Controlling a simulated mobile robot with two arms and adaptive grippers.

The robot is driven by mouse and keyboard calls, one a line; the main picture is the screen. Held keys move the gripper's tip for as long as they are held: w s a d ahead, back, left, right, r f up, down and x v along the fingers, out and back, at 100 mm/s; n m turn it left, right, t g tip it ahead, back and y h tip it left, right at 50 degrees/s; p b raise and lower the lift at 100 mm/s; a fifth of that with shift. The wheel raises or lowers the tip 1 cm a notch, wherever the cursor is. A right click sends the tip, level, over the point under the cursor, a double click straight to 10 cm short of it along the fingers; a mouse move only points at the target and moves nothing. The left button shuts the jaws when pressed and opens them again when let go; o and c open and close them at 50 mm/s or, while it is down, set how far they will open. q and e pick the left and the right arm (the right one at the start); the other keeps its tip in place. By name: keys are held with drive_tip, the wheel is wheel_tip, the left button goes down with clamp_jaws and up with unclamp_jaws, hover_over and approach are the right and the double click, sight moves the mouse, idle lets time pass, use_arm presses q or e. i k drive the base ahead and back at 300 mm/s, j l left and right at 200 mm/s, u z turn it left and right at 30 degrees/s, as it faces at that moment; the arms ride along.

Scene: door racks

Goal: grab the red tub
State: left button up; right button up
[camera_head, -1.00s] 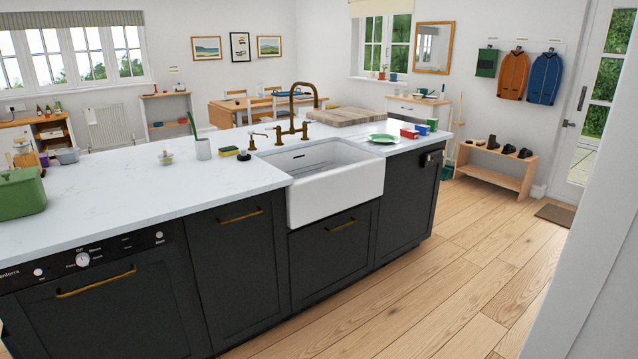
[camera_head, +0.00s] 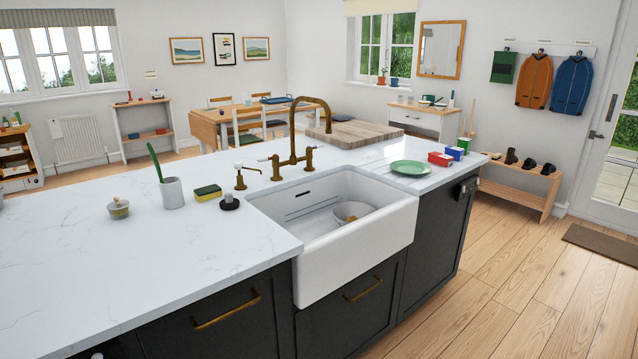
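I see nothing that is clearly a red tub. A small red and white item (camera_head: 440,159) sits on the right end of the island worktop, beside a blue item (camera_head: 454,153) and a green item (camera_head: 464,144). I cannot tell whether it is a tub or a box. A tiny red item (camera_head: 162,131) also shows on the lower shelf of the console by the far wall, too small to make out.
The island (camera_head: 110,250) with its white sink (camera_head: 352,250) fills the foreground. A bowl (camera_head: 352,211) lies in the sink. A green plate (camera_head: 411,168) is right of it. Wooden floor (camera_head: 530,290) is free on the right, towards the shoe bench (camera_head: 520,187) and door.

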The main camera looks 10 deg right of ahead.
sight(437, 158)
drive_tip(key=i+l+z, duration=0.2)
drive_tip(key=i+z, duration=0.25)
drive_tip(key=i, duration=0.15)
drive_tip(key=i+z, duration=0.45)
drive_tip(key=i+j, duration=0.05)
drive_tip(key=i, duration=0.05)
